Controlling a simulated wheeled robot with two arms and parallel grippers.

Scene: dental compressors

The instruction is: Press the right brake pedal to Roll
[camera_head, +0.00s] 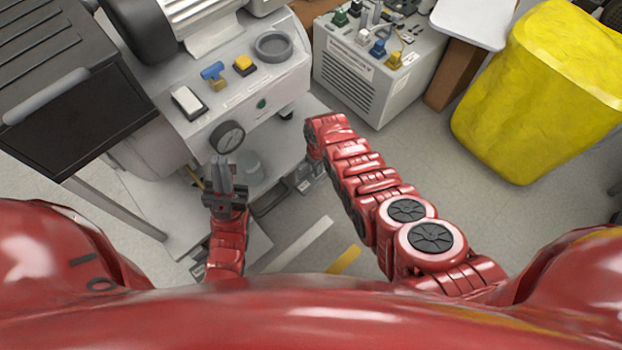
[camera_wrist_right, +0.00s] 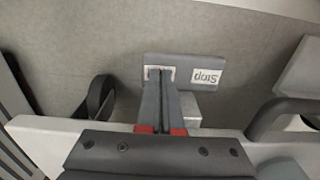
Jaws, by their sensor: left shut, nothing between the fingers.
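The brake pedal (camera_wrist_right: 182,68) is a grey bar in the right wrist view. Its right-hand label reads "Stop", upside down. A second white label at its left end is mostly covered by my right fingertips, so its word is hidden. My right gripper (camera_wrist_right: 160,74) is shut and empty, its fingers together over that left end; I cannot tell whether they touch it.
The compressor cart (camera_head: 270,92) stands ahead, with a dark cabinet (camera_head: 70,80) to the left. A grey unit (camera_head: 365,85) and a yellow bin (camera_head: 540,90) stand right. In the wrist view, a caster wheel (camera_wrist_right: 98,98) is left of the pedal, and a pale frame bar (camera_wrist_right: 45,138) runs below.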

